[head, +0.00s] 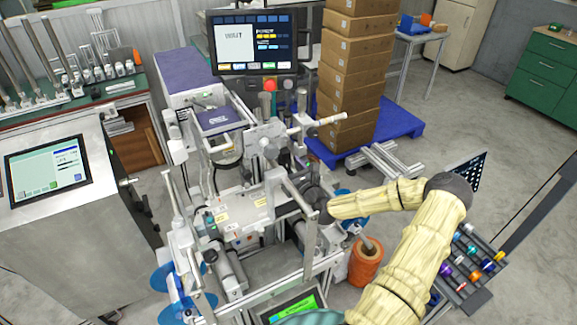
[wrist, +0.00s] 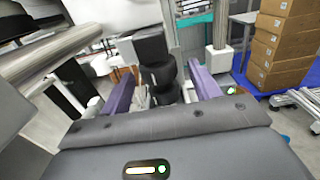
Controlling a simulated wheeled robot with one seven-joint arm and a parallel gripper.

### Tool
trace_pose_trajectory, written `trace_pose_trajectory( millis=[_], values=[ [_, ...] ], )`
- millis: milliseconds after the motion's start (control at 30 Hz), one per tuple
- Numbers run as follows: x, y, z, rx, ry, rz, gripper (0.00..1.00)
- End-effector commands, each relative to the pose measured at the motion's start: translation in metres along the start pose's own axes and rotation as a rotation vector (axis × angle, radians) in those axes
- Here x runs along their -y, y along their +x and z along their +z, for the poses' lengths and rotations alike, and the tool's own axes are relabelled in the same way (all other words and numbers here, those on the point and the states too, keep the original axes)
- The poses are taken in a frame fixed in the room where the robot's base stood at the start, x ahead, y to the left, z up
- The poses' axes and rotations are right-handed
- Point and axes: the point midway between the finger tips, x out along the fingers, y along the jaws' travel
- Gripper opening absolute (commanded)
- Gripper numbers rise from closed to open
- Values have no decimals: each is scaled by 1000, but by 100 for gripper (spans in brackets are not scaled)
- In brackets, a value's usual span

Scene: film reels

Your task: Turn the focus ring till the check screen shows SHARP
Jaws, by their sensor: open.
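In the wrist view, my gripper (wrist: 162,84) is open, with its two purple fingers apart. A black ribbed cylinder stack (wrist: 160,74), which looks like the lens with the focus ring, shows between and beyond the fingers. I see no contact, and the exact gap is unclear. In the head view, my pale-sleeved arm reaches in from the lower right to the machine's right side, and the gripper's fingers cannot be made out there. A monitor (head: 251,42) above the machine seems to read "WAIT". A small green-lit screen (head: 294,308) is partly cut off at the bottom; its text is unreadable.
The film machine (head: 240,205) has many rods and rails around my gripper. A thick metal rod (wrist: 60,52) crosses the wrist view's upper left. Stacked cartons (head: 350,75) stand on a blue pallet (head: 402,124) behind.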

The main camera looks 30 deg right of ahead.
Motion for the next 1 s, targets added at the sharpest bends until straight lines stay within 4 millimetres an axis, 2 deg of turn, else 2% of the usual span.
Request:
trace_pose_trajectory(
  millis=[133, 167, 367, 400, 1000],
  values=[
    [0, 0, 0, 0, 0, 0, 62],
    [0, 0, 0, 0, 0, 0, 58],
    [0, 0, 0, 0, -1, 0, 19],
    [0, 0, 0, 0, -1, 0, 17],
    [4, -1, 0, 0, -5, 93, 17]
  ],
)
